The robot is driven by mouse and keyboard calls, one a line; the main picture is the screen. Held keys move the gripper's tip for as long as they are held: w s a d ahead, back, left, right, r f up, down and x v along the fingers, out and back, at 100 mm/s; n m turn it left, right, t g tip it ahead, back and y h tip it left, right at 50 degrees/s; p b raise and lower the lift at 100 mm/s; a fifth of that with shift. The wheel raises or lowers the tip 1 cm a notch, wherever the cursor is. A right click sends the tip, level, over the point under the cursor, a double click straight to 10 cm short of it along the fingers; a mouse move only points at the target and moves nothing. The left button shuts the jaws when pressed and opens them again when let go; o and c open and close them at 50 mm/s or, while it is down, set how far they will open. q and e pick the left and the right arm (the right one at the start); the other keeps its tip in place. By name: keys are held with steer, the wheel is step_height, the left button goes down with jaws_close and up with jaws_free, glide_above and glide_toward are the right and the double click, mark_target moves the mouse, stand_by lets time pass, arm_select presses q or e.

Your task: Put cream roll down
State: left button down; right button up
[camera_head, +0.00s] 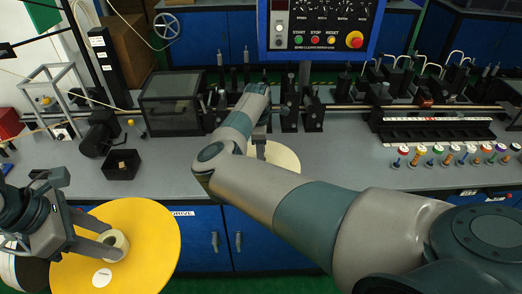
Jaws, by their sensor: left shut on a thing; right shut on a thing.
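The cream roll (284,156) is a pale disc at the middle of the grey bench's front edge, partly hidden behind my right arm. My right gripper (261,149) is at the disc, shut on it. Its fingers are mostly covered by the arm, and I cannot tell whether the roll touches the bench. A large yellow roll (150,240) with a pale core (117,243) and a white round label is at the lower left, in front of the bench. My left gripper (112,245) is shut on its core.
The grey bench (340,165) has free room right of the cream roll. Several small coloured spools on pegs (445,157) stand at the right. A control panel (320,28) hangs above.

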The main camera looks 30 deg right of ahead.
steer(key=o, duration=1.1)
steer(key=shift+w+a+r+b, duration=0.1)
steer(key=shift+r+b, duration=0.45)
steer(key=shift+r, duration=0.35)
step_height(320, 180, up, 10)
steer(key=b, duration=0.3)
steer(key=shift+a, duration=0.2)
steer(key=shift+w, duration=0.1)
